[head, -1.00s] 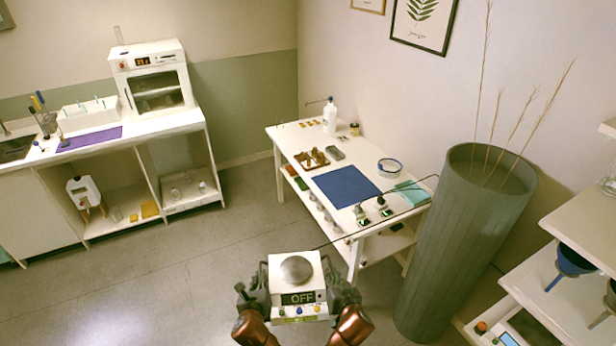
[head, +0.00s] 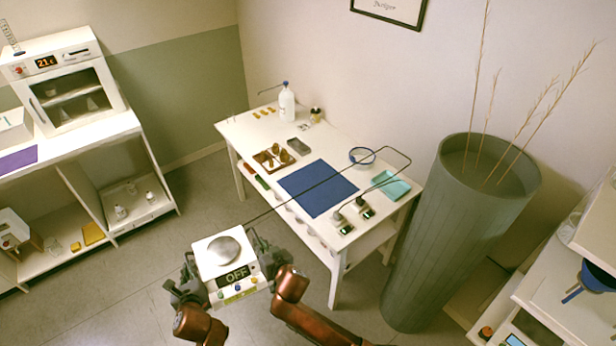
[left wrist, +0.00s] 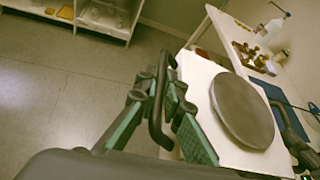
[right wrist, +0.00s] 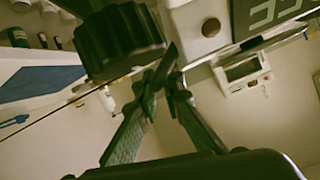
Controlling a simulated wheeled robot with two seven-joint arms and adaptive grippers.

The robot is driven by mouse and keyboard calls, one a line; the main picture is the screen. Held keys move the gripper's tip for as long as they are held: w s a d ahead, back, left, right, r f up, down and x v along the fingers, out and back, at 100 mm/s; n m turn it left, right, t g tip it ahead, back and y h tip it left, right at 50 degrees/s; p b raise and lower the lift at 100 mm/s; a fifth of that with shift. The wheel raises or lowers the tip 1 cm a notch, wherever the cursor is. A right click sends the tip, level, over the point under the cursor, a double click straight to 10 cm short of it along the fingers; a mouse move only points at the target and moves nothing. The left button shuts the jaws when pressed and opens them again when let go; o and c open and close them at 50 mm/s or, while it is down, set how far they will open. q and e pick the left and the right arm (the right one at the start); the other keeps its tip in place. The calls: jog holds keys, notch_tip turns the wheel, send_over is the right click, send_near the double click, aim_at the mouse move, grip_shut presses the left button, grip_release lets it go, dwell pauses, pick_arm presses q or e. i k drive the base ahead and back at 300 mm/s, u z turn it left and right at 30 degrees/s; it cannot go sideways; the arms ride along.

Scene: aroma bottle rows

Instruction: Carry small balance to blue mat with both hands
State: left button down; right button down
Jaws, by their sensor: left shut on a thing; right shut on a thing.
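The small balance (head: 207,262) is a white box with a round grey pan and a display reading OFF. It is held in the air in front of the table, turned slightly in the head view. My left gripper (head: 189,282) is shut on its left side and my right gripper (head: 262,262) on its right side. The left wrist view shows the balance (left wrist: 202,80) beside my left gripper (left wrist: 164,98). The right wrist view shows part of the balance (right wrist: 190,22) above my right gripper (right wrist: 168,78). The blue mat (head: 316,190) lies bare on the white table.
The white table (head: 250,125) also holds a wooden tray (head: 273,160), a teal tray (head: 391,186), a glass dish (head: 362,156), a bottle (head: 287,102) and small dark-topped items (head: 345,228) near the mat. A tall grey-green planter (head: 440,240) stands right of the table. A thin dark line crosses over the mat.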

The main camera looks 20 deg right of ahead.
aim_at(317, 186)
jog(key=z, duration=0.2)
jog(key=i, duration=1)
jog(key=z, duration=0.7)
jog(key=i, duration=0.65)
jog(key=z, duration=0.3)
